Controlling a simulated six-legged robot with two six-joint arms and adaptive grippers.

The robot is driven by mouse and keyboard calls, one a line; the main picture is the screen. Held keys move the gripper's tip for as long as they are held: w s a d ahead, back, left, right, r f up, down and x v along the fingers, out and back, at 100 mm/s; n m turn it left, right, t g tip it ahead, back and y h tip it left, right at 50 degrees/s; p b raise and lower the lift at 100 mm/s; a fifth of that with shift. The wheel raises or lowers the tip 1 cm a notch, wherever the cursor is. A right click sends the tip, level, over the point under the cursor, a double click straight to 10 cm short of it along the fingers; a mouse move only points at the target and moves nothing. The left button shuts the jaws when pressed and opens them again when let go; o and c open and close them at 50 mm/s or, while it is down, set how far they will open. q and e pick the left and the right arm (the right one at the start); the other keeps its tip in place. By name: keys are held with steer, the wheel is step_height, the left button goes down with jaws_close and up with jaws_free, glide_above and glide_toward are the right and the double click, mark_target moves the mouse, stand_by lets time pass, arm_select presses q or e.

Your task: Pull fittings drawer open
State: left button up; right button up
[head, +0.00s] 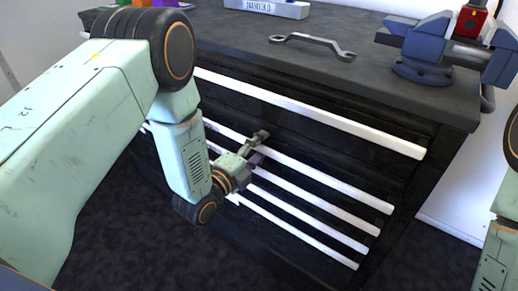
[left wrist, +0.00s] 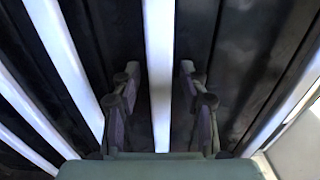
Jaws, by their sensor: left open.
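A dark cabinet of drawers with long white handle bars fills the middle of the head view. No label shows which drawer is the fittings drawer. My left gripper (head: 257,148) is at the second white handle from the top (head: 325,180), left of the handle's middle. In the left wrist view my left gripper (left wrist: 160,98) is open, with one finger on each side of a white handle bar (left wrist: 159,55). I cannot tell whether either finger touches the bar. The drawer fronts look flush and closed. My right gripper is out of view.
The dark worktop (head: 225,38) carries a wrench (head: 312,44), a blue vise (head: 435,48) at the right and a labelled grey block (head: 266,8) at the back. Another white handle (head: 310,112) runs above. Dark floor (head: 120,245) lies in front.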

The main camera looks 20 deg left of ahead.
arm_select(q)
jaws_close()
stand_by(0.4)
stand_by(0.4)
